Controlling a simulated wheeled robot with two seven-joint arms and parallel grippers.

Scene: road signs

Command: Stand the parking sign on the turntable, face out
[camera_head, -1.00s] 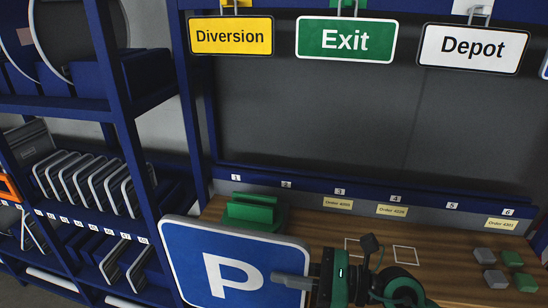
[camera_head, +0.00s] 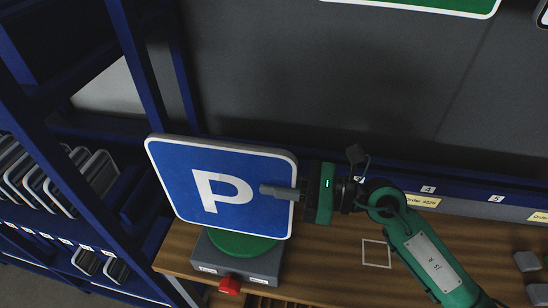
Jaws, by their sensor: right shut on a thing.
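The parking sign (camera_head: 185,190) is a blue square plate with a white border and a white P, facing me and tilted slightly in the picture. My right gripper (camera_head: 285,192) is shut on its right edge. The turntable, a green disc (camera_head: 238,245) on a grey base (camera_head: 240,265) with a red button (camera_head: 230,284), sits on the wooden bench below the sign. The sign's lower edge overlaps the disc in the picture; I cannot tell whether they touch. My left gripper is not in view.
A blue rack (camera_head: 128,215) with upright plates (camera_head: 90,175) stands at the left. Grey blocks (camera_head: 525,262) lie at the far right. A dark panel rises behind.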

